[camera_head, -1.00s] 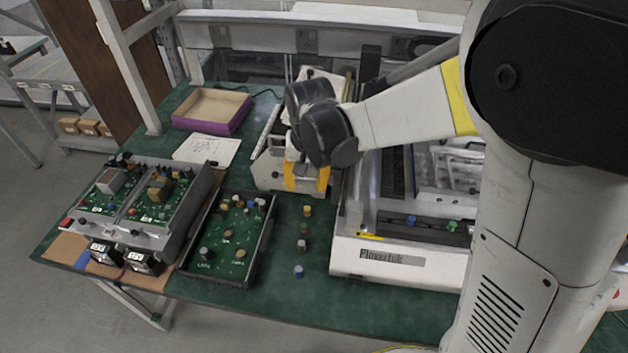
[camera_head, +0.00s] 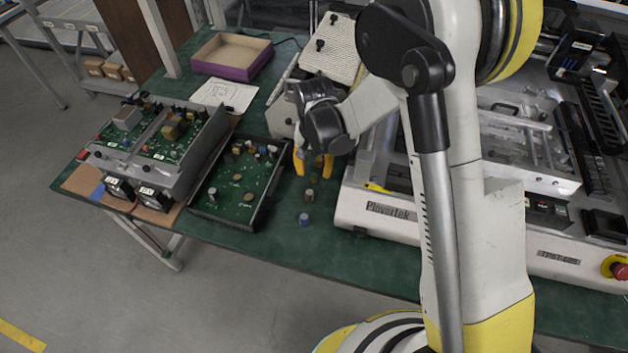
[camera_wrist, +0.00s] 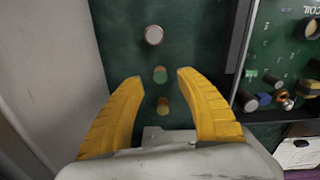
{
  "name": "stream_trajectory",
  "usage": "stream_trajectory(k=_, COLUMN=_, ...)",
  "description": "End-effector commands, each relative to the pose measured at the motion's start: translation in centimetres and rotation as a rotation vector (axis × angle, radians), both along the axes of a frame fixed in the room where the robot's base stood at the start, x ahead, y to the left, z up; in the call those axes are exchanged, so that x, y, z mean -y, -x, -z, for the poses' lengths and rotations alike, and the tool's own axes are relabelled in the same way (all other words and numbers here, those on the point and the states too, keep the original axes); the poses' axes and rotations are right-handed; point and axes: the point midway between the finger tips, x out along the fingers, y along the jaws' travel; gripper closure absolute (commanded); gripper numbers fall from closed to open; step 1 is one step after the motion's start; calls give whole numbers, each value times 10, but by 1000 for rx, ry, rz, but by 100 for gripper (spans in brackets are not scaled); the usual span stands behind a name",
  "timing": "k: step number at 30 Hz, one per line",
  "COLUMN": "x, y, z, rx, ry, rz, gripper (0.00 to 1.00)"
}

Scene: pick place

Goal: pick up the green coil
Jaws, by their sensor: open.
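The green coil (camera_wrist: 160,74) stands upright on the green bench top in the wrist view. It has a green top and a reddish-brown side. It shows between the tips of my gripper's yellow fingers (camera_wrist: 159,77), which are open with clear space on both sides of it. I cannot tell how far above or around it the tips are. In the head view my gripper (camera_head: 314,174) points down over the row of small parts, and the green coil is not clearly visible there.
A yellow-orange part (camera_wrist: 163,106) and a pale-topped part (camera_wrist: 153,35) stand close to the coil in the same row. A blue part (camera_head: 305,219) stands nearer the bench edge. An open circuit-board box (camera_head: 240,185) lies left; a white machine (camera_head: 375,215) stands right.

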Motion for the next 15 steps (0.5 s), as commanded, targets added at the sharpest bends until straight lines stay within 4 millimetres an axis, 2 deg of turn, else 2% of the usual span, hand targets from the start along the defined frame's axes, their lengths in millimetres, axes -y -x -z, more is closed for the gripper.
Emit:
stream_trajectory(k=1, x=-1, y=1, z=14, rx=0, ry=0, rz=-1, gripper=56)
stream_trajectory(k=4, x=-1, y=1, z=28, rx=0, ry=0, rz=0, gripper=56)
stream_trajectory(k=12, x=-1, y=1, z=31, rx=0, ry=0, rz=0, gripper=56)
stream_trajectory(k=14, x=-1, y=1, z=30, rx=0, ry=0, rz=0, gripper=73)
stream_trajectory(k=15, x=-1, y=1, z=30, rx=0, ry=0, rz=0, gripper=85)
